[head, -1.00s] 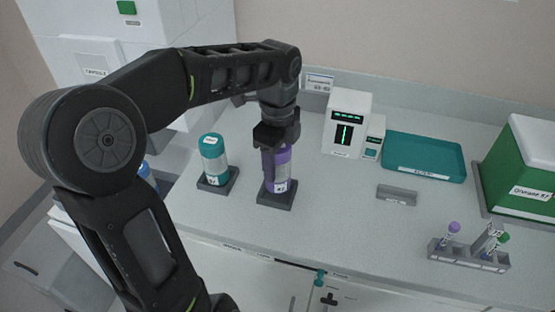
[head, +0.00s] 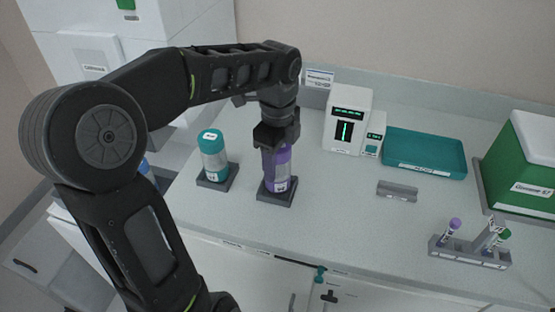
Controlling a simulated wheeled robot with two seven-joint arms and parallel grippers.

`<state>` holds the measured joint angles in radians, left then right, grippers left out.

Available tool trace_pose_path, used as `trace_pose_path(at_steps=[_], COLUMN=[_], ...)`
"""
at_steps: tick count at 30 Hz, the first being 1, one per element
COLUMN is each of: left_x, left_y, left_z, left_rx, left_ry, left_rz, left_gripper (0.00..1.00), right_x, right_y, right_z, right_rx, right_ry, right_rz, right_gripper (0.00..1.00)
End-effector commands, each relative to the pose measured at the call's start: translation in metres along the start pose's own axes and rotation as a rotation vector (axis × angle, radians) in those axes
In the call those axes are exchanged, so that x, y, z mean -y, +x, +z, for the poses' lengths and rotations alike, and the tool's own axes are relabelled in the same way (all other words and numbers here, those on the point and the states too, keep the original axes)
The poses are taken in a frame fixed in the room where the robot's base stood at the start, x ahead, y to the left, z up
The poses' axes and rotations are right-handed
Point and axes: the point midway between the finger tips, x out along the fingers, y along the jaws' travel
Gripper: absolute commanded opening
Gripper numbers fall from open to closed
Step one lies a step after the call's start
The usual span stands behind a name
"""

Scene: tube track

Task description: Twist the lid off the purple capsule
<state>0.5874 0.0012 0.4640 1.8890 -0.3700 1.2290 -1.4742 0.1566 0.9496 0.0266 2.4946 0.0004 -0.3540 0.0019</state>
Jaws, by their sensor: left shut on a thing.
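The purple capsule (head: 280,173) stands upright in a dark square base on the counter, near the middle of the head view. A pale label shows on its lower side. My left gripper (head: 276,140) comes down on it from above and is shut around its top. The lid is mostly hidden by the fingers, so I cannot tell whether it has turned. My right gripper is not in view.
A teal-lidded capsule (head: 213,155) stands in its own base just to the left. Behind are a white device (head: 347,120) and a teal tray (head: 424,153). A grey tube rack (head: 469,252) and green box (head: 525,165) are at right. The front middle counter is clear.

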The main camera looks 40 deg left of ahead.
Motion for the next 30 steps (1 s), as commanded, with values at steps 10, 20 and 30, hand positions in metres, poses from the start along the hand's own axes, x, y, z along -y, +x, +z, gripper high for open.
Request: trace_pose_path(at_steps=[10,20,30], left_x=[0.0,0.0,0.0], left_y=[0.0,0.008,0.014], left_z=[0.0,0.0,0.0], left_rx=[0.0,0.0,0.0], left_ry=[0.0,0.0,0.0], left_rz=[0.0,0.0,0.0], left_gripper=[0.0,0.0,0.0], right_x=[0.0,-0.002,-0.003], right_y=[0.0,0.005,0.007], right_z=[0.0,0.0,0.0], right_rx=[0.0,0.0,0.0], right_ry=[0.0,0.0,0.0], right_rz=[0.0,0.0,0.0], right_gripper=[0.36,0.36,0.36])
